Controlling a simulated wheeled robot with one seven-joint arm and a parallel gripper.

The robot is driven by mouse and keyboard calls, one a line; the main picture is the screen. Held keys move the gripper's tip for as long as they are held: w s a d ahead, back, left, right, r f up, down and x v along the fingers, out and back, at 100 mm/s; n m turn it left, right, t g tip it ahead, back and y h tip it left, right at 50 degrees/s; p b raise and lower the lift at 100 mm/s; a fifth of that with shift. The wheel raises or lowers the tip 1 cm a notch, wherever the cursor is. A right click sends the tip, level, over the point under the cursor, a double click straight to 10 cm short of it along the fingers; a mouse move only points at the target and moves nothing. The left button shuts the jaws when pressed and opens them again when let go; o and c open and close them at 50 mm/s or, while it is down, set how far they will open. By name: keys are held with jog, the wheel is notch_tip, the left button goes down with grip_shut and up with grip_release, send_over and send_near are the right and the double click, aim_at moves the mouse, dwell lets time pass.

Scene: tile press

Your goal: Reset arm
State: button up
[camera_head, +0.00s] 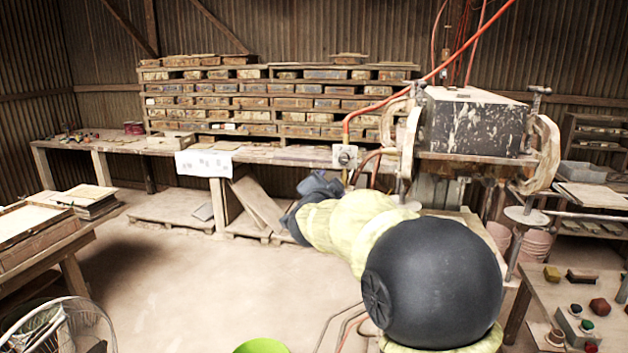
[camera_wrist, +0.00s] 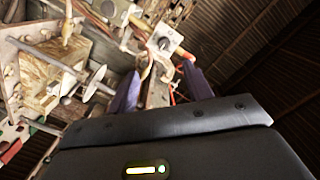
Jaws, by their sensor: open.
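My arm, in a pale yellow cover with a large dark grey joint, reaches from the lower right of the head view toward the tile press. My gripper (camera_head: 318,188) is at its far end, small and partly hidden by the arm. In the wrist view my gripper (camera_wrist: 160,88) shows two dark fingers spread apart with nothing between them. The tile press (camera_head: 472,125) has a paint-spattered dark block and curved clamps. Its switch box (camera_head: 345,157) with a round knob is above my gripper in the head view, and beyond the fingers in the wrist view (camera_wrist: 165,42).
A long workbench (camera_head: 104,147) with a rack of wooden moulds (camera_head: 265,102) runs along the back wall. A table with a button box (camera_head: 575,326) and coloured blocks is at lower right. A wire basket (camera_head: 60,328) and green bowl (camera_head: 261,346) are in front. The left-centre floor is clear.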

jog(key=s+d+f+n+g+y, duration=0.3)
jog(key=s+f+n+g+y, duration=0.5)
jog(key=s+f, duration=1.4)
jog(key=s+d+f+n+g+h, duration=0.1)
jog(key=s+f+n+g, duration=0.1)
jog(key=s, duration=0.4)
jog(key=s+d+f+n+g+h, duration=0.2)
jog(key=s+f+g, duration=0.2)
jog(key=s+f, duration=0.1)
jog(key=shift+s, duration=0.7)
